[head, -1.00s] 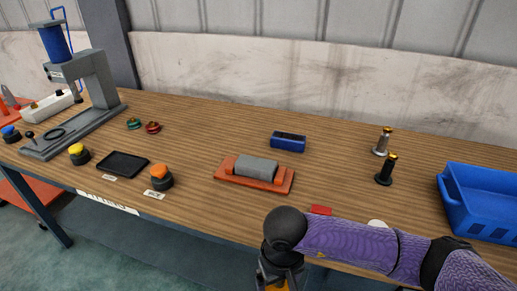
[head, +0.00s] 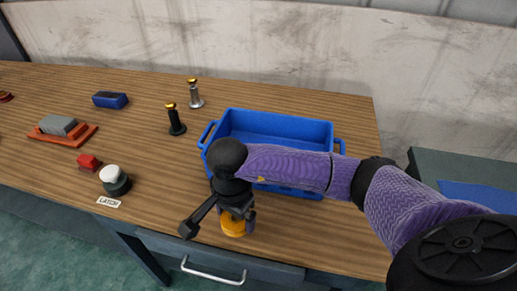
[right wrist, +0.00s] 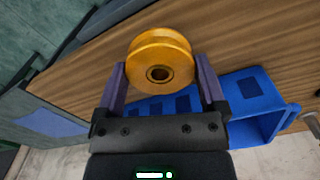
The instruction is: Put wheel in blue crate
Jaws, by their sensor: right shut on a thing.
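The wheel is a golden-orange grooved pulley (head: 234,227) with a dark centre hole, clear in the right wrist view (right wrist: 160,60). My right gripper (head: 238,212) is shut on it, one finger on each side. It holds the wheel by the table's front edge, in front of the blue crate. The blue crate (head: 285,119) stands on the table, just behind my right gripper. My purple right arm hides part of its front. The crate also shows behind the gripper in the right wrist view (right wrist: 268,108). My left gripper is not in view.
Left of the crate stand a black post (head: 176,122) and a silver post (head: 195,97) with gold tops. A white latch button (head: 113,180) and a red block (head: 89,163) are nearer the front. A drawer handle (head: 212,271) shows below the table edge.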

